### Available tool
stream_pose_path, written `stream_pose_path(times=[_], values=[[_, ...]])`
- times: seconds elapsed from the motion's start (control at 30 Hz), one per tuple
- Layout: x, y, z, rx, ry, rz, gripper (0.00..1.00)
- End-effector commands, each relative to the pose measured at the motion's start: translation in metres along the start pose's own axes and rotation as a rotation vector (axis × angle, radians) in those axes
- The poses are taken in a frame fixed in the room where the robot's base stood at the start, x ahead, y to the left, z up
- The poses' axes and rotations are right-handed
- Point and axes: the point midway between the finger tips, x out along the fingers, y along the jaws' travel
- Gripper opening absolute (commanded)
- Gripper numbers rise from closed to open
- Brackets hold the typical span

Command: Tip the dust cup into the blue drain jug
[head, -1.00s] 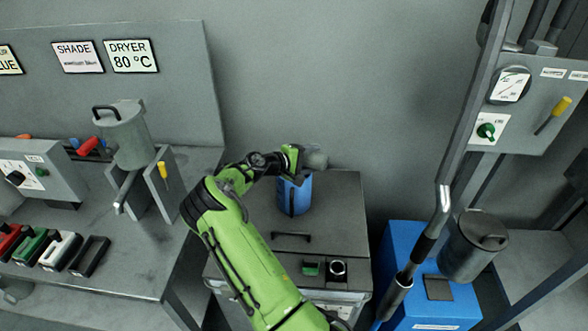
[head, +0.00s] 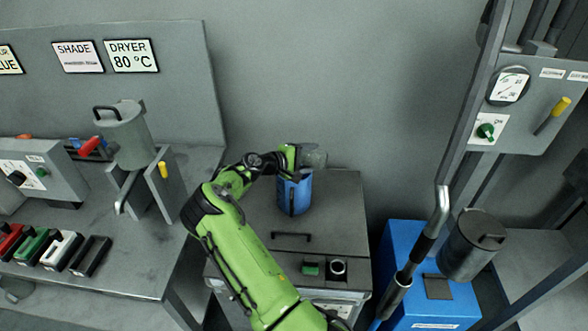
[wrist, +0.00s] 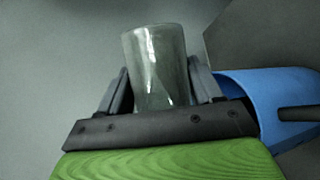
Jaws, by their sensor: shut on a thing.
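The blue drain jug (head: 294,195) stands on the grey cabinet top in the head view. In the wrist view the jug (wrist: 268,95) is at the right, with a dark bar across its side. My gripper (head: 300,158) is just above the jug's rim. It is shut on the clear dust cup (head: 315,158). In the wrist view the cup (wrist: 158,65) sits between the two fingers of my gripper (wrist: 163,90). The cup's contents cannot be made out. In the head view the cup looks tilted and partly hidden by the gripper.
The grey cabinet (head: 340,205) has free top around the jug and a handle in front. A bench (head: 125,250) with a grey canister (head: 128,135) and several coloured handles is at the left. A blue box (head: 410,260) with a dark canister (head: 474,245) is at the right.

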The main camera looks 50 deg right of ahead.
Motion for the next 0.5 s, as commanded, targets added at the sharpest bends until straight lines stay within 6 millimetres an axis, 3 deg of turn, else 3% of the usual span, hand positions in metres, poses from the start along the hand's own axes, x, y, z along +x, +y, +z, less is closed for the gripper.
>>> stream_pose_path(times=[0.5], values=[[0.0, -0.0031, -0.0031, -0.049, -0.02, 0.021, 0.32]])
